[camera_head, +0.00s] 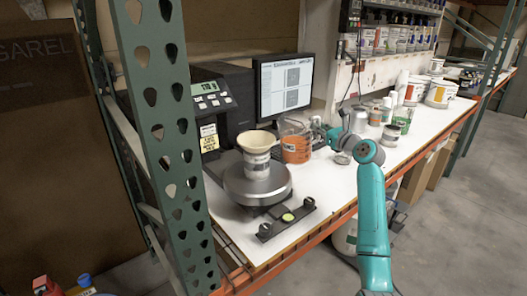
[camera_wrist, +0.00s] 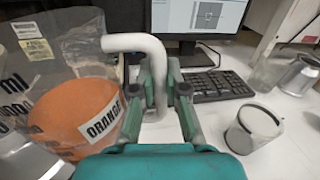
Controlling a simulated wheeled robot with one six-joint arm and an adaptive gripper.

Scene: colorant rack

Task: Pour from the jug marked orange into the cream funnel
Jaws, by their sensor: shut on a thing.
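The jug marked orange (camera_head: 296,150) is clear, with orange contents and an "ORANGE" label that shows in the wrist view (camera_wrist: 101,119). It looks about upright, just right of the funnel; I cannot tell whether its base touches the bench. My gripper (camera_head: 319,131) is at the jug's right side. In the wrist view my gripper's fingers (camera_wrist: 168,82) are shut around the jug's pale bent handle (camera_wrist: 135,42). The cream funnel (camera_head: 256,139) sits upright in a light container (camera_head: 256,161) on the round scale (camera_head: 258,187). I cannot make out the funnel in the wrist view.
A monitor (camera_head: 286,86) and keyboard (camera_wrist: 216,85) stand behind the jug. A dark device (camera_head: 213,108) stands behind the scale. A green perforated post (camera_head: 163,130) rises at the left.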

